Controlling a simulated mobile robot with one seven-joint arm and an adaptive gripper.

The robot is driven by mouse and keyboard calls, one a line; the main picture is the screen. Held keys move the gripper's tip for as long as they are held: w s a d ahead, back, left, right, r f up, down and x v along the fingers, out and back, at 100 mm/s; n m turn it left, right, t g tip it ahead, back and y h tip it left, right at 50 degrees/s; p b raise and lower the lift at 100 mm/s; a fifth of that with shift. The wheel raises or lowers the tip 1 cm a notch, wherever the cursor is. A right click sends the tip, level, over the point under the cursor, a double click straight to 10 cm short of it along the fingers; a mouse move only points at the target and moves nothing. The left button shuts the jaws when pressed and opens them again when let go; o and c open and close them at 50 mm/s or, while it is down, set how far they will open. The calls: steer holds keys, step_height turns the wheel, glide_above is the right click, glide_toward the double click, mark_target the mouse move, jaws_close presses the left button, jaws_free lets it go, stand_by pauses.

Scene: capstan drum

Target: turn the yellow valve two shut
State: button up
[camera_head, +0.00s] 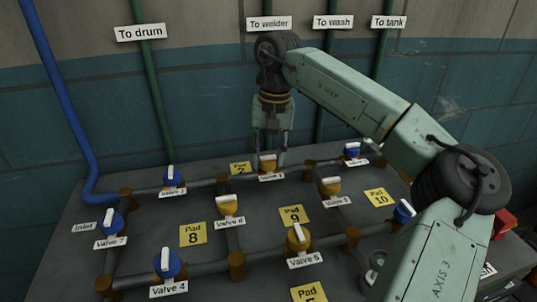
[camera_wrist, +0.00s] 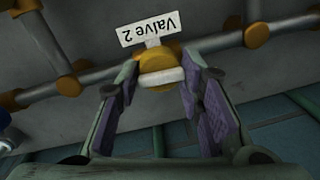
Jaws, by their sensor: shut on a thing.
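Valve 2 is a yellow valve (camera_head: 267,166) with a white handle, on the back pipe run of the bench. Its name plate (camera_head: 271,177) is in front of it. My gripper (camera_head: 268,157) points down over it, a finger on each side. In the wrist view, yellow valve two (camera_wrist: 158,58) shows with its white handle (camera_wrist: 160,78) between the fingertips of my gripper (camera_wrist: 158,76). The fingers are shut on the handle, which lies crosswise between them, roughly along the pipe. The exact contact is hard to see.
Other yellow valves, such as valve 5 (camera_head: 299,238), and blue valves, such as valve 4 (camera_head: 167,264), stand on the same pipes. A blue valve (camera_head: 352,150) is to the right at the back. The wall (camera_head: 210,100) with vertical pipes is close behind.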

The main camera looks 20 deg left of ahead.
mark_target(269, 163)
steer(key=m, duration=0.3)
steer(key=shift+m, duration=0.4)
steer(key=m, duration=0.4)
steer(key=shift+m+t+b, duration=0.3)
steer(key=shift+b, duration=0.05)
steer(key=m, duration=0.4)
steer(key=shift+s+m, duration=0.1)
steer(key=shift+m, duration=0.2)
steer(key=shift+m+h+b, duration=0.3)
steer(key=shift+m+b, duration=0.2)
steer(key=shift+m, duration=1.6)
steer(key=o, duration=1.2)
steer(key=shift+s, duration=0.1)
steer(key=shift+c, duration=0.2)
steer(key=shift+r, duration=0.15)
step_height(269, 163, up, 12)
steer(key=shift+s+d, duration=0.2)
steer(key=shift+s, duration=0.2)
